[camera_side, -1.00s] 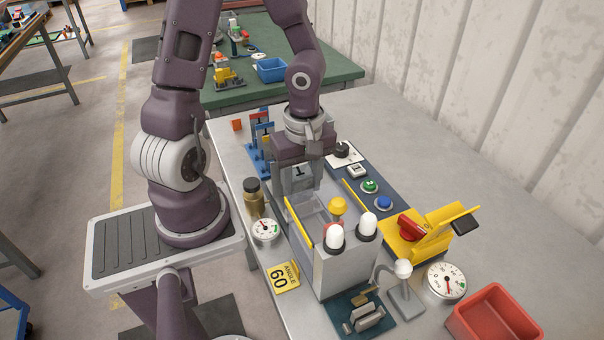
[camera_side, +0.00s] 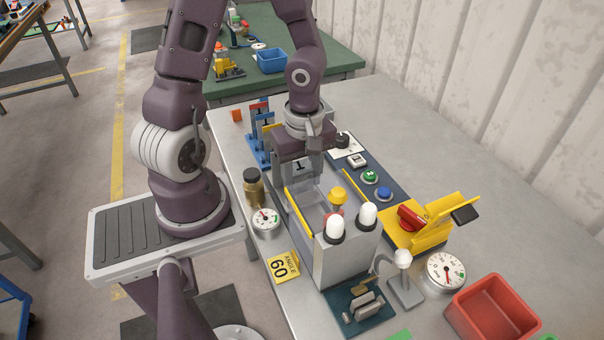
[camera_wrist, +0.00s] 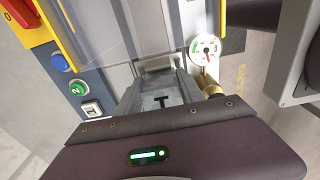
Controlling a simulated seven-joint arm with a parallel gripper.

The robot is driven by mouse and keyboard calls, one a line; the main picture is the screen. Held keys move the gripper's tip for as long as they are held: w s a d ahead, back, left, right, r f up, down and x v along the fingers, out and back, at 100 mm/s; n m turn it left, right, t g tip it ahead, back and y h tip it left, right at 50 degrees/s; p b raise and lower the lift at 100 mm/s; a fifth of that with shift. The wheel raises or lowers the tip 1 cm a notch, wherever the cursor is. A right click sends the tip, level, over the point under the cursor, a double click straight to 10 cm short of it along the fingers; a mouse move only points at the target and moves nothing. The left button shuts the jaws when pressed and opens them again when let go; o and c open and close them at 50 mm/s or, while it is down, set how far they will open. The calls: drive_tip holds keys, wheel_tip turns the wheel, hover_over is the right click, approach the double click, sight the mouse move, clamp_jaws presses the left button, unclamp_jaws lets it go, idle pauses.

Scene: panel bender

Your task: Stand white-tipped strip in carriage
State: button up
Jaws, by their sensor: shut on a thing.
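My gripper (camera_side: 302,176) is shut on a grey strip (camera_side: 299,167) with a black T-shaped mark. The strip hangs upright at the rear end of the grey bender, between its yellow-edged sides. In the wrist view, the mark on the strip (camera_wrist: 161,103) shows in front of the jaws (camera_wrist: 158,88). Its top is hidden by my gripper, so I cannot see a white tip. The bender (camera_side: 345,262) has two white domes and a yellow knob in front. I cannot make out the carriage, or whether the strip's foot touches it.
A blue rack (camera_side: 257,150) with coloured-tip strips stands behind left. A button panel (camera_side: 368,178) and yellow switch stand (camera_side: 425,226) are on the right. The table's back right is clear.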

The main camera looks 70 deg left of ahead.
sight(301, 170)
drive_tip(key=shift+f, duration=1)
drive_tip(key=o, duration=1.3)
drive_tip(key=shift+r, duration=0.1)
drive_tip(key=shift+r, duration=4.45)
drive_tip(key=s+d+r+m+t, duration=0.2)
drive_tip(key=r+m, duration=0.2)
drive_tip(key=m, duration=0.2)
drive_tip(key=s+d+r+m+t, duration=0.1)
drive_tip(key=s+d+r+m, duration=0.1)
drive_tip(key=r+m, duration=0.3)
drive_tip(key=s+d+r+m+t, duration=0.2)
drive_tip(key=s+d+r+m, duration=0.1)
drive_tip(key=m, duration=0.4)
drive_tip(key=shift+d+r+t+h, duration=0.15)
drive_tip(key=shift+r+t+h, duration=0.15)
drive_tip(key=shift+r, duration=0.6)
